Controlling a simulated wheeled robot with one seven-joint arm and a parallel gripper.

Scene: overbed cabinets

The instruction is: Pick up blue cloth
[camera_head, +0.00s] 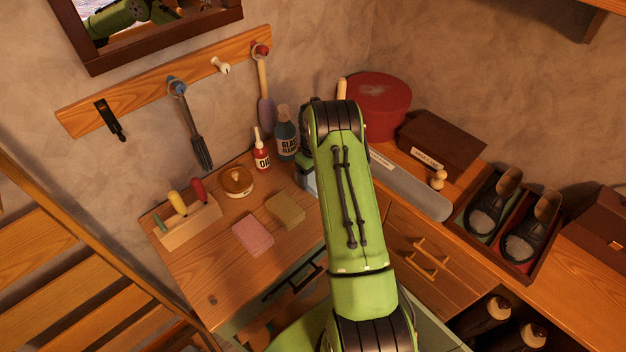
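A small pale blue patch (310,184) shows at the left edge of my arm, in line with two folded cloths on the wooden desk. It looks like part of the blue cloth, but my arm hides most of it. The pink cloth (252,236) and the olive-yellow cloth (286,210) lie flat to its left and nearer. My green arm reaches forward over the desk's right side. My gripper is hidden behind the arm, so its fingers and any contact with the cloth do not show.
A red bottle (262,158), a glass cleaner bottle (286,140) and a round tin (237,183) stand behind the cloths. A tool block (187,222) is at left. A red round box (378,104) and a shoe tray (530,268) are right. The desk's front left is clear.

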